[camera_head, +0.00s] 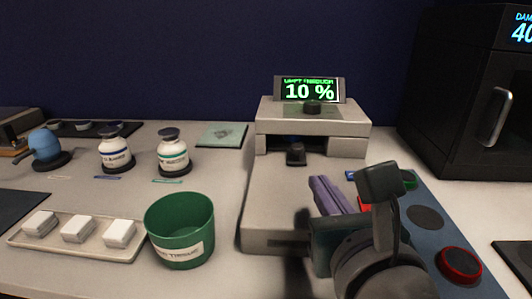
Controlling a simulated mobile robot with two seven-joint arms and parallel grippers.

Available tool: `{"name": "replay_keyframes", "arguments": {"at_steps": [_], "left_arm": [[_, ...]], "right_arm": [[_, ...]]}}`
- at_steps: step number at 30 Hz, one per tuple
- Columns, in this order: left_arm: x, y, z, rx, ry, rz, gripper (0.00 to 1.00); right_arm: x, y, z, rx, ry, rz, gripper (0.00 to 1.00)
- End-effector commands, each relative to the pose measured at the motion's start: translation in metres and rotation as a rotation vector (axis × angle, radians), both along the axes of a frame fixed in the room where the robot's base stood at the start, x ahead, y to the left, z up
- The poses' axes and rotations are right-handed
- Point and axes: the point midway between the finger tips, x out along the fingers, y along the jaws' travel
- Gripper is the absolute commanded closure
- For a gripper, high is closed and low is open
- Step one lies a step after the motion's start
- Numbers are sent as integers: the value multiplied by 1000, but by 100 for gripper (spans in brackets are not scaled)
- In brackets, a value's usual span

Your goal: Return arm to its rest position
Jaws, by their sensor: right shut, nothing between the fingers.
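My right gripper (322,182) shows right of the middle, in front of the grey machine. Its purple fingers are together and hold nothing. My dark right wrist and arm link come in from the lower right, over the front right part of the machine and the edge of the blue panel. My left gripper is not in this view.
The grey machine (268,205) has a display reading 10 %. A green bin (165,220) and a tray (70,247) with white blocks stand left. Bottles (173,155) stand behind them. A blue panel (420,195) with a red button (460,263) and a black cabinet (450,100) are right.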

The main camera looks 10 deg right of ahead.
Motion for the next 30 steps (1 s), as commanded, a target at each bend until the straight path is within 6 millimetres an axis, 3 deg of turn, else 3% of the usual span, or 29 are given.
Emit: {"name": "replay_keyframes", "arguments": {"at_steps": [4, 7, 9, 12, 14, 17, 22, 23, 25, 27, 30], "left_arm": [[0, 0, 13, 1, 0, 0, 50], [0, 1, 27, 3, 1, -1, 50], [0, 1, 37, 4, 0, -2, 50], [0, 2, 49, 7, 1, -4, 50], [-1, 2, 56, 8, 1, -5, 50], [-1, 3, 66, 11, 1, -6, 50], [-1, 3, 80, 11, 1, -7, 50], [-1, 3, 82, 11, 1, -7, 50], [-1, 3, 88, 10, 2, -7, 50], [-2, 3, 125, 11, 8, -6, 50], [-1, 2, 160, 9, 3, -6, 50]], "right_arm": [[-7, 24, 48, -284, -120, 181, 100], [-28, 62, 86, -692, -251, 415, 100], [-52, 89, 96, -1039, -330, 604, 100], [-92, 108, 81, -1530, -389, 888, 100], [-115, 104, 63, -1794, -391, 1064, 100], [-152, 75, 35, -2151, -342, 1362, 100], [-208, -4, 15, -2493, -148, 1881, 100], [-218, -18, 15, 2428, 100, -1896, 100], [-239, -50, 22, 2237, 0, -1900, 100], [-235, -45, 59, 2264, 17, -1898, 100], [-235, -44, 93, 2266, 18, -1900, 100]]}}
